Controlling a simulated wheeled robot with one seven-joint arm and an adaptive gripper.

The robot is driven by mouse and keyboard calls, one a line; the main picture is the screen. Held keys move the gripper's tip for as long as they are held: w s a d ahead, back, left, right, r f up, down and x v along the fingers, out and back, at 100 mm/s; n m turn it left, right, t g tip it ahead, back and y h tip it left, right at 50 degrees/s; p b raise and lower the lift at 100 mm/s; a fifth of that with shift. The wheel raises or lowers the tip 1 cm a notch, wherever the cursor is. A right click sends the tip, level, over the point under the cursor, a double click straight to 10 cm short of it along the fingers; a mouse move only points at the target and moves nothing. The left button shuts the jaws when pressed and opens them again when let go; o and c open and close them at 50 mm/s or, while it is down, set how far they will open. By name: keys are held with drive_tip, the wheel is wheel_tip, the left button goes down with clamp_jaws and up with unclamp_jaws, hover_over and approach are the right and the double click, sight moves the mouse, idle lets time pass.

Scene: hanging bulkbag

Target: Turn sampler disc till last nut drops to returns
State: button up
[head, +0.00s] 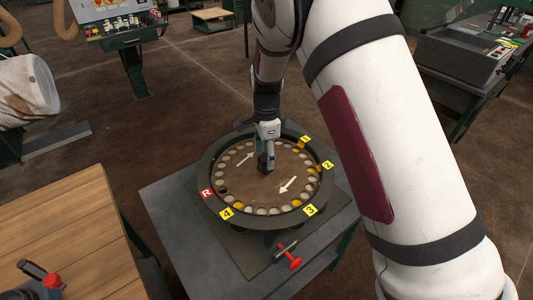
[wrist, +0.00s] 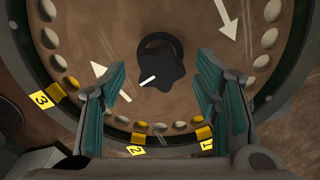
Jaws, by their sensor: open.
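The round sampler disc (head: 245,188) lies brown inside a dark rim, with a ring of pockets and two white arrows. In the wrist view the disc (wrist: 75,30) has a black lobed knob (wrist: 160,70) with a white mark at its centre. My gripper (head: 266,160) is open above the disc's middle; its teal fingers (wrist: 160,66) stand either side of the knob, contact unclear. Most pockets look pale, some yellow near the numbered tags. A dark pocket (head: 223,190) is near the red R tag (head: 206,193). I cannot tell which pocket holds a nut.
Yellow tags 1 (head: 305,139), 2 (head: 327,165), 3 (head: 310,209) and 4 (head: 227,213) mark the rim. A red-handled clamp (head: 290,262) sits at the grey stand's front. A wooden table (head: 65,235) is at left, and a grey machine (head: 465,55) at upper right.

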wheel_tip(320, 180, up, 12)
idle(0.4)
drive_tip(key=s+d+r+n+t+y, duration=0.1)
drive_tip(key=s+d+r+n+t, duration=0.1)
drive_tip(key=s+d+r+n, duration=0.75)
drive_tip(key=s+d+r+n+t, duration=0.1)
drive_tip(key=s+d+r+n, duration=0.1)
drive_tip(key=s, duration=0.9)
drive_tip(key=s+d+r+n+t+h, duration=0.1)
drive_tip(key=s+d+r+n+t, duration=0.1)
drive_tip(key=s, duration=0.8)
drive_tip(key=shift+s+d+r+n, duration=0.35)
drive_tip(key=shift+d+r+n, duration=0.2)
drive_tip(key=shift+d+n, duration=0.45)
